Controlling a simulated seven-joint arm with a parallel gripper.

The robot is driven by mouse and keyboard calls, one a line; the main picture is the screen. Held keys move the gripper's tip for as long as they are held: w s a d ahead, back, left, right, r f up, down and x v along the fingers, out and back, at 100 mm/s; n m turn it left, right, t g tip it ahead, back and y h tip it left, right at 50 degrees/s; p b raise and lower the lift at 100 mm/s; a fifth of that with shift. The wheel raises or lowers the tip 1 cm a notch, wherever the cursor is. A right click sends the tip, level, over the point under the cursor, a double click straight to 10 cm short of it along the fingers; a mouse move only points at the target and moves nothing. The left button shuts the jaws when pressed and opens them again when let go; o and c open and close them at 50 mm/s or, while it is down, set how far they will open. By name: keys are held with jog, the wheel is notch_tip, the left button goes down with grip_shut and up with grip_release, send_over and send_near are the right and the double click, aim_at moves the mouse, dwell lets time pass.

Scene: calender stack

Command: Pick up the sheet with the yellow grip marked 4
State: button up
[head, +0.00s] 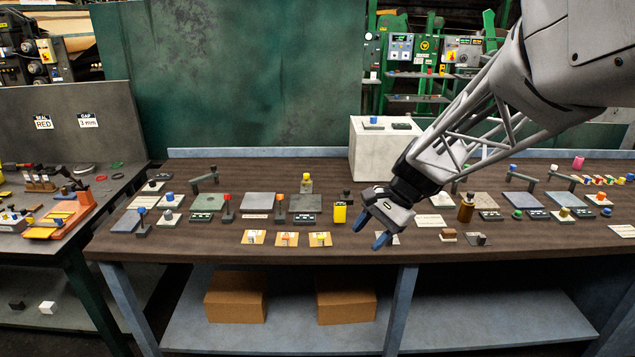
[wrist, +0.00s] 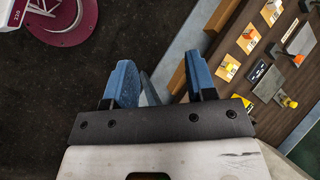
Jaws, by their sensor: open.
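Three small tan sheets with grips lie in a row near the bench's front edge. The rightmost in the head view has a yellow grip (head: 319,239); the same yellow grip shows in the wrist view (wrist: 228,68). The number on it is too small to read. The middle sheet has an orange grip (head: 286,239), and the left sheet has a paler grip (head: 253,238). My gripper (head: 371,230) is open and empty, above and to the right of the yellow-grip sheet.
The dark bench top (head: 200,247) carries several plates, knobs and posts behind the sheets. A white box (head: 375,150) stands at the back. Cardboard boxes (head: 236,298) sit on the lower shelf.

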jog(key=w+a+f+m+y, duration=0.2)
jog(key=w+f+m+y, duration=0.35)
jog(key=w, duration=0.75)
jog(key=m+y, duration=0.2)
jog(key=m, duration=0.1)
send_near(325, 244)
jog(key=shift+s+a+r+h, duration=0.2)
jog(key=shift+a+r+h, duration=0.05)
jog(key=shift+a+r, duration=0.9)
jog(key=shift+a, duration=0.1)
jog(key=shift+x, duration=1.15)
jog(key=shift+a, duration=0.15)
jog(key=shift+x, duration=2.5)
jog(key=shift+w, duration=0.1)
jog(key=shift+c, duration=0.5)
